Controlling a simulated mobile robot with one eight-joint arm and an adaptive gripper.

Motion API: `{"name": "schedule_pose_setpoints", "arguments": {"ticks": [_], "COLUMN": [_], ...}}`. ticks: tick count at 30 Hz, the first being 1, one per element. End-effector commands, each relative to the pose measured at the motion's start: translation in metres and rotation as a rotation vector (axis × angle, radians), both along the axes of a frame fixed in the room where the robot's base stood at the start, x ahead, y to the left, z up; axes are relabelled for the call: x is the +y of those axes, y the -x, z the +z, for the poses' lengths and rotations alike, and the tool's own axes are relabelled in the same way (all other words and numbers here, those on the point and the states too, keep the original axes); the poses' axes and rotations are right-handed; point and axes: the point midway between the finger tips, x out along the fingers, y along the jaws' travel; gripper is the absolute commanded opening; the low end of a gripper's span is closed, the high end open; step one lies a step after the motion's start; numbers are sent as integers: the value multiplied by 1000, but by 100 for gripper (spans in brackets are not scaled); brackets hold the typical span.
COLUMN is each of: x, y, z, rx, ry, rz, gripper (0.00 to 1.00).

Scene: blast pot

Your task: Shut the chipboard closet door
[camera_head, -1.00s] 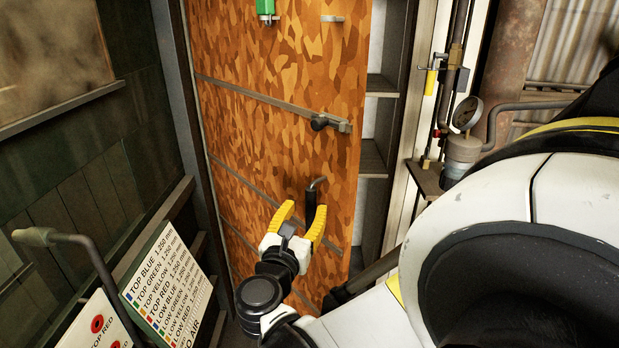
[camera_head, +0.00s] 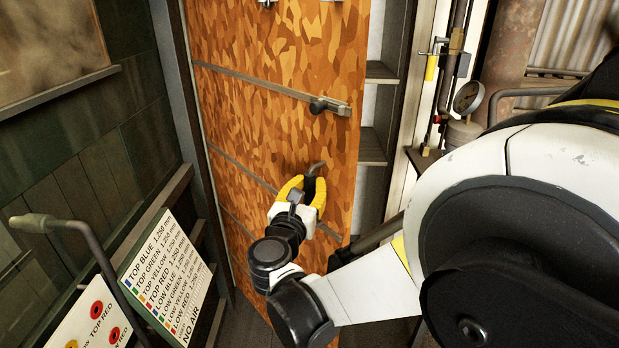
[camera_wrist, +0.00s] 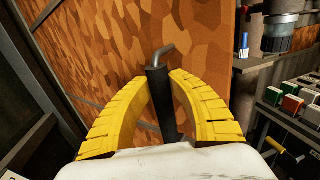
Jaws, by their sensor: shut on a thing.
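The chipboard closet door (camera_head: 270,118), patterned in orange and brown, stands partly open, with the closet's shelves (camera_head: 372,145) showing past its right edge. It also fills the upper left of the wrist view (camera_wrist: 100,50). A dark bent handle (camera_head: 315,170) sticks out from the lower part of the door. My gripper (camera_head: 302,190) has its yellow fingers on both sides of this handle. In the wrist view, the handle (camera_wrist: 160,85) stands between the fingertips (camera_wrist: 162,82), its bent top poking up above them. A dark latch knob (camera_head: 322,105) sits on the metal strip higher up.
A sign with coloured labels (camera_head: 165,278) and a bent lever (camera_head: 70,230) stand at the lower left. A gauge (camera_head: 468,97) and pipes are to the right of the closet. The wrist view shows several coloured blocks (camera_wrist: 290,103) at the right.

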Motion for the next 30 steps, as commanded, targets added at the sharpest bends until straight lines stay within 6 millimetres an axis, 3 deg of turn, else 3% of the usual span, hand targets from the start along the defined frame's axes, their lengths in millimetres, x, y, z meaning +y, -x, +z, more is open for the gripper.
{"name": "schedule_pose_setpoints", "arguments": {"ticks": [5,17,23,30], "x": [-14,-77,-110,-153], "y": [-12,-71,-107,-162], "z": [0,0,0,0], "rx": [0,0,0,0], "ry": [0,0,0,0], "rz": [-4,-5,-5,-5], "gripper": [0,0,0,0]}}
